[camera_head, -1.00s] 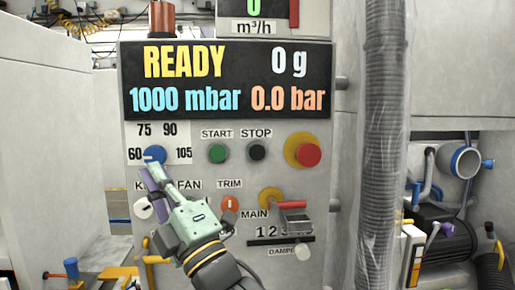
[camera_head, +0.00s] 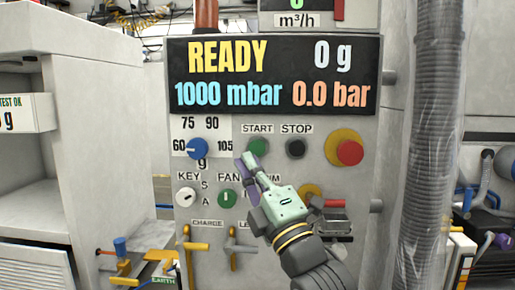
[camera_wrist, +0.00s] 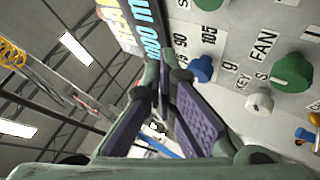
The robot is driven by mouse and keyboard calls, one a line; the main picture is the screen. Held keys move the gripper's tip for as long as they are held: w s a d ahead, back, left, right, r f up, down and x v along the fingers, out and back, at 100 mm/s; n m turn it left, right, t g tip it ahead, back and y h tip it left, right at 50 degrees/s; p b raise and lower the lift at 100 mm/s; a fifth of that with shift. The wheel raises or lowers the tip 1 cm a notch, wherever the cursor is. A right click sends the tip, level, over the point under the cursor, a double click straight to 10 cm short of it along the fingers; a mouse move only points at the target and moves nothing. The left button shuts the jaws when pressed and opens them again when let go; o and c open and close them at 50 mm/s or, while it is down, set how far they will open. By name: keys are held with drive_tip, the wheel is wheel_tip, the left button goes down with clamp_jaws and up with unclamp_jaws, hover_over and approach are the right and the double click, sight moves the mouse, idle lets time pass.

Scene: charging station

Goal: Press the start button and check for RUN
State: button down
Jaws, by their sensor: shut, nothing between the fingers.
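The green START button (camera_head: 258,146) sits on the grey panel (camera_head: 360,185) under the display. The display (camera_head: 275,75) reads READY, 0 g, 1000 mbar and 0.0 bar. My gripper (camera_head: 244,163) is shut and empty. Its fingertips are just below and left of the START button in the head view; I cannot tell whether they touch it. In the wrist view the fingers of my gripper (camera_wrist: 160,78) point up the panel, and a green button (camera_wrist: 208,3) is cut off at the top edge.
The black STOP button (camera_head: 296,148) and a red button on a yellow ring (camera_head: 349,152) are to the right. A blue knob (camera_head: 197,149), a white KEY knob (camera_head: 186,197) and a green FAN knob (camera_head: 227,198) are close by. A grey hose (camera_head: 432,130) hangs at right.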

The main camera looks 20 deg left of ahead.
sight(257, 147)
drive_tip(key=w+a, duration=0.2)
drive_tip(key=w, duration=0.4)
drive_tip(key=shift+w+b, duration=0.3)
drive_tip(key=shift+w, duration=0.1)
drive_tip(key=shift+w+f, duration=0.1)
drive_tip(key=shift+w, duration=0.05)
idle(1.0)
drive_tip(key=shift+w+b, duration=0.3)
drive_tip(key=shift+b, duration=0.15)
drive_tip(key=shift+w+a+b, duration=0.2)
drive_tip(key=shift+w+b, duration=0.1)
drive_tip(key=shift+w, duration=0.15)
idle(0.4)
drive_tip(key=shift+s, duration=0.15)
idle(0.3)
drive_tip(key=shift+s+d+b, duration=0.25)
drive_tip(key=shift+s+b, duration=0.1)
drive_tip(key=shift+s, duration=0.35)
